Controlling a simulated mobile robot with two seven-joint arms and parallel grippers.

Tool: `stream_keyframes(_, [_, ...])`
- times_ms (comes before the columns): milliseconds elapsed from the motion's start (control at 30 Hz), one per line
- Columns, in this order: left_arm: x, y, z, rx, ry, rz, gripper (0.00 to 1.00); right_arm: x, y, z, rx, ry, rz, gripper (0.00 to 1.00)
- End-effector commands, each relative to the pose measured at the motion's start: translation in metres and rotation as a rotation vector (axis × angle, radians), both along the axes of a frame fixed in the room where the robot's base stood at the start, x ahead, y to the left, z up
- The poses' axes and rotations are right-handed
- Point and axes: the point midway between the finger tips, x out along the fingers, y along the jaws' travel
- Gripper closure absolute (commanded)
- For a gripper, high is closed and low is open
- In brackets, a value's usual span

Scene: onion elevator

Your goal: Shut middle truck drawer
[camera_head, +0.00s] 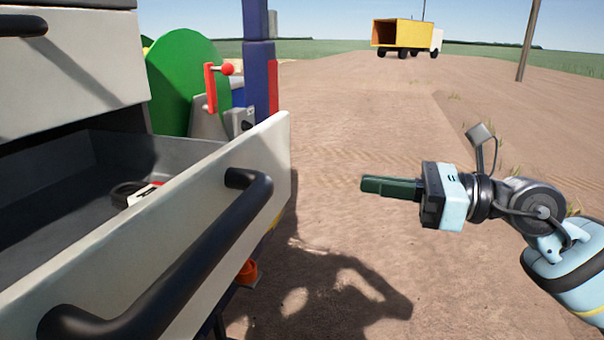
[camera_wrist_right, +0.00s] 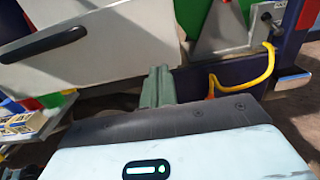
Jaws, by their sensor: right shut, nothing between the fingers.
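An open drawer (camera_head: 285,150) with a white front stands pulled out on the left of the head view, with a drawer front above it. Its long black bar handle (camera_head: 225,235) faces me. My right gripper (camera_head: 364,185) is to the right of the drawer front, apart from it, over the dirt road. Its dark green fingers are shut together and empty; they also show in the right wrist view (camera_wrist_right: 158,72). A white front (camera_wrist_right: 120,50) with a black handle (camera_wrist_right: 42,44) is beyond them there; I cannot tell which drawer it is. My left gripper is not in view.
The open drawer holds a black ring (camera_head: 124,192) and a small white-and-red item (camera_head: 146,191). A green disc (camera_head: 185,75) and a red lever (camera_head: 210,88) are behind it. A yellow truck (camera_head: 400,33) stands far off. The road between is clear.

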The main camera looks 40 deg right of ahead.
Motion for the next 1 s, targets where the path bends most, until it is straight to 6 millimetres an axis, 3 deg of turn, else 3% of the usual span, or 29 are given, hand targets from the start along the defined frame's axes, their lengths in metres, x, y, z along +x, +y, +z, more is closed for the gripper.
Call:
stream_keyframes(300, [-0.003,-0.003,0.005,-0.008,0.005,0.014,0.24,0.029,0.022,0.002,-0.001,-0.001,0.002,1.0])
stream_keyframes(1000, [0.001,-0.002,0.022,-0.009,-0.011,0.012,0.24,0.072,0.056,0.003,0.005,-0.003,0.001,1.0])
